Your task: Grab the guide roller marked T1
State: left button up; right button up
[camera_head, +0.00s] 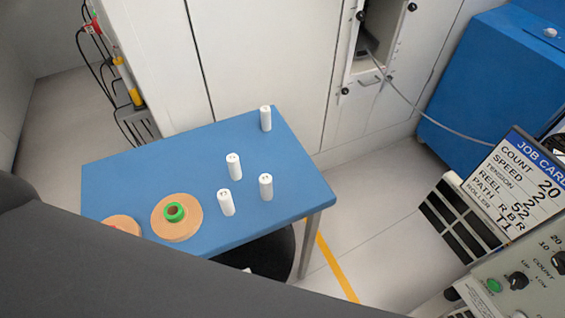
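Several white upright cylinders, which look like guide rollers, stand on the blue table (130,180). One roller (265,119) stands alone at the far edge. A second roller (233,167) stands nearer the middle. A third roller (226,203) and a fourth roller (266,188) stand towards the near right part. Small dark marks show on some tops, but they are too small to read, so I cannot tell which is T1. Neither of my grippers is in view. A dark part of my own body covers the lower left and hides the table's near left corner.
A tan disc (188,225) with a green ring (174,212) lies on the table, beside a partly hidden second disc (122,222). A job card (520,185) at right reads ROLLER T1, above a control panel (530,272). A blue cabinet (470,90) stands behind. Floor right of the table is clear.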

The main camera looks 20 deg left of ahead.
aim_at(234, 164)
jog(key=z, duration=0.9)
jog(key=k+j, duration=0.1)
jog(key=k, duration=1.1)
